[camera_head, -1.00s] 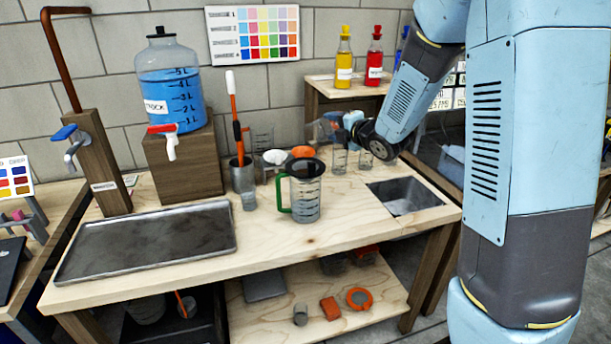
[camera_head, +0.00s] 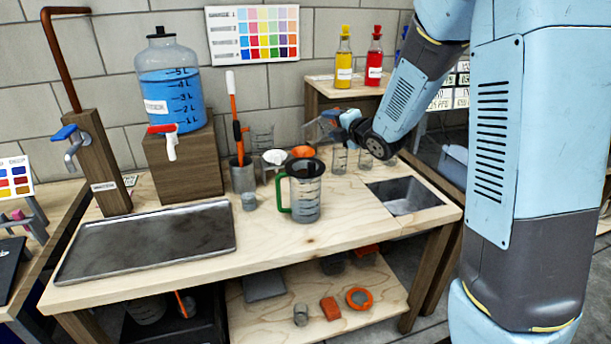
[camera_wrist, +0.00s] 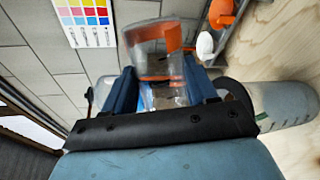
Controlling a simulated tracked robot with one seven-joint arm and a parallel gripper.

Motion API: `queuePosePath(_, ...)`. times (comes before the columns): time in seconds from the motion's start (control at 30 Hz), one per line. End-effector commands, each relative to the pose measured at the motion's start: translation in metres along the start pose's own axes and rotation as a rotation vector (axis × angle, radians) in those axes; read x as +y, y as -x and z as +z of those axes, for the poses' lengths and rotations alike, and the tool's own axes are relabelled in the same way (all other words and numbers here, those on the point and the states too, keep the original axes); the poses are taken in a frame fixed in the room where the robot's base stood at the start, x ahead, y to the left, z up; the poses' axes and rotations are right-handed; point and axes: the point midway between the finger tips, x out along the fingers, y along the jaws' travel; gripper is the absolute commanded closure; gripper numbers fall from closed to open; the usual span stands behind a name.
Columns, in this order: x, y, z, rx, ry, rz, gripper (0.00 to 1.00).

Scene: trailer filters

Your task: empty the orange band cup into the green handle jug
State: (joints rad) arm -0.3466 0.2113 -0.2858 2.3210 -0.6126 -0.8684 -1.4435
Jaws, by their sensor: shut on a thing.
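The green handle jug (camera_head: 306,200) stands upright on the wooden bench, its green handle on the left and a dark piece in its top. A clear grey vessel with a bit of green, likely this jug (camera_wrist: 287,104), lies at the right of the wrist view. My gripper (camera_head: 345,119) is shut on the clear orange band cup (camera_wrist: 152,42), which shows its orange band between the fingers. In the head view the cup (camera_head: 318,130) is small, looks tilted, and is held above the bench, behind and right of the jug. Its contents are unclear.
Clear beakers (camera_head: 339,160) stand below my gripper. A sink (camera_head: 405,196) is at the right. A grey cup with an orange-handled brush (camera_head: 243,178) stands left of the jug. A blue-filled bottle (camera_head: 170,90) sits on a block. A metal tray (camera_head: 150,240) covers the left bench.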

Motion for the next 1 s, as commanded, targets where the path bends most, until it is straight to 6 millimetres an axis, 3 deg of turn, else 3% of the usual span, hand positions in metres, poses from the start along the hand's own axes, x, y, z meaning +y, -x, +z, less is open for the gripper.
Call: queuePosePath(1.0,0.0084,0.0019,-0.0042,-0.023,0.110,0.004,0.82)
